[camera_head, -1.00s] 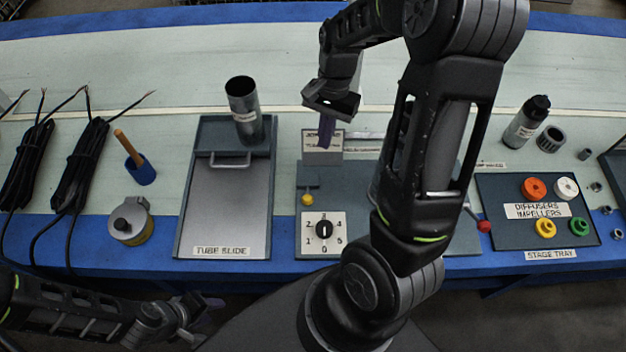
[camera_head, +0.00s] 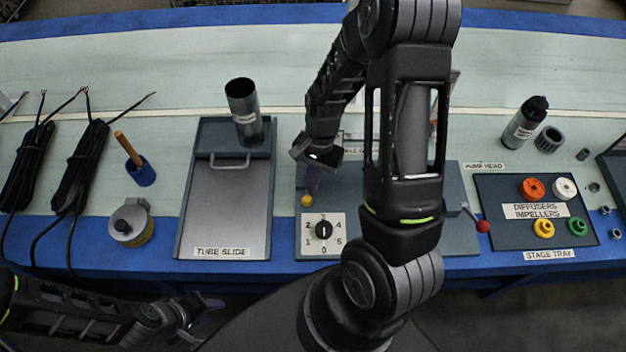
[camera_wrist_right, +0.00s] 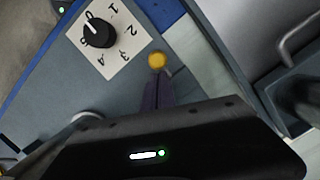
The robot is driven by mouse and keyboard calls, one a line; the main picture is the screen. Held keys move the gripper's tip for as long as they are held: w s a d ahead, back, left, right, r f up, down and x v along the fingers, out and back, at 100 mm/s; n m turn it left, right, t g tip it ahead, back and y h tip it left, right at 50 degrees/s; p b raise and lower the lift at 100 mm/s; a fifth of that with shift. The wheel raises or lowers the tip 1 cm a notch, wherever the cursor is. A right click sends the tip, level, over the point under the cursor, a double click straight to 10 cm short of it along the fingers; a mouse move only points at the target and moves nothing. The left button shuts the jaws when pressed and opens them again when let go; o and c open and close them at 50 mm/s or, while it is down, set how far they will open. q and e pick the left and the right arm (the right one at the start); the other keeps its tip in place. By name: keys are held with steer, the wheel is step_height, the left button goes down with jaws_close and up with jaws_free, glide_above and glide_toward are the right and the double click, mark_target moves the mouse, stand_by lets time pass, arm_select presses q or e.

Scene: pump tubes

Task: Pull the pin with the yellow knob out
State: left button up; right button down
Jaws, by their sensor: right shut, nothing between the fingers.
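The yellow knob (camera_head: 306,200) of the pin sits at the left edge of the grey fixture panel (camera_head: 285,236), just above the numbered dial. In the right wrist view the knob (camera_wrist_right: 157,60) shows just beyond the fingertips. My right gripper (camera_head: 312,191) points down close beside the knob. Its purple fingers (camera_wrist_right: 158,82) are shut with nothing between them. Whether the tips touch the knob I cannot tell. The pin behind the knob is hidden by the fingers. My left gripper (camera_head: 208,318) hangs low at the bottom left, away from the panel; its jaw opening is unclear.
The black dial (camera_head: 324,229) on its white plate is close below the knob. The tube slide (camera_head: 226,205) with an upright metal tube (camera_head: 243,110) stands to the left. A red-ended lever (camera_head: 483,226) and the stage tray (camera_head: 492,227) are to the right. My right arm hides much of the panel.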

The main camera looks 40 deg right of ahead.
steer(key=shift+a, duration=0.1)
